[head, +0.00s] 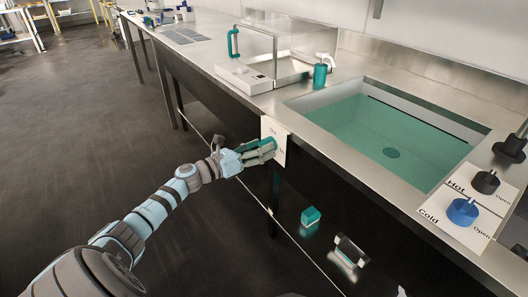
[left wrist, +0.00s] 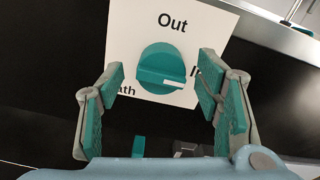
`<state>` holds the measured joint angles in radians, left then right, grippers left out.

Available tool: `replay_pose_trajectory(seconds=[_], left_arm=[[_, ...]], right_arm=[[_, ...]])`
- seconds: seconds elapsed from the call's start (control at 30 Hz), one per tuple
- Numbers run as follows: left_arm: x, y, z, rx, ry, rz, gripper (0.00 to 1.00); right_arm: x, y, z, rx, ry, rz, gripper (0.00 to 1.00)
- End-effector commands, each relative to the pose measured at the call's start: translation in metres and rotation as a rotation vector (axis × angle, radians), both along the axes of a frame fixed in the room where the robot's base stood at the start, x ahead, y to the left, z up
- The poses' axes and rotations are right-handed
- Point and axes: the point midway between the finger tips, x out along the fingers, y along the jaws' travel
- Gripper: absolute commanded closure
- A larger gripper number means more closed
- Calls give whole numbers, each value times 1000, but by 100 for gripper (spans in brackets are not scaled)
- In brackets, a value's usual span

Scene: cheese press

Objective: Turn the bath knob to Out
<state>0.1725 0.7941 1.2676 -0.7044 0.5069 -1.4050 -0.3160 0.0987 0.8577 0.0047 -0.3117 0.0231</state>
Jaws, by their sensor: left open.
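The bath knob (left wrist: 158,68) is a round teal dial on a white square panel (left wrist: 130,25). "Out" is printed above it, "Bath" is partly covered at lower left, and "In" is partly hidden behind a finger at right. The knob's white pointer line points right, toward "In". In the head view the panel (head: 281,131) hangs on the counter's front. My left gripper (head: 268,149) is open in front of it, one finger on each side of the knob. I see no finger clearly touching the knob. My right gripper is not in view.
A sink basin (head: 318,102) of green water is set in the steel counter. Black hot (head: 486,182) and blue cold (head: 463,211) knobs stand at right. A clear box (head: 270,50) stands farther back. A teal block (head: 310,216) lies on the low shelf.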

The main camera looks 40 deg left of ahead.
Motion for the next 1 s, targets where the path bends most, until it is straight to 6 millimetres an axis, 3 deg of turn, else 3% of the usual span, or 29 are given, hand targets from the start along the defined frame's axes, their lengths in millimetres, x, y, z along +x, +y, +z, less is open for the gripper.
replay_pose_trajectory(seconds=[0.13, 0.4, 0.7, 1.0], left_arm=[[13, -5, 1, -1, 1, -1, 41], [16, -6, 0, 0, 5, -2, 41], [15, -6, -1, 1, 4, -2, 88], [15, -5, 0, -24, 12, -1, 89]], right_arm=[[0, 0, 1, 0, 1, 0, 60], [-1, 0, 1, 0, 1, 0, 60], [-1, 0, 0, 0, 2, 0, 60], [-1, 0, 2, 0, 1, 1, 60]])
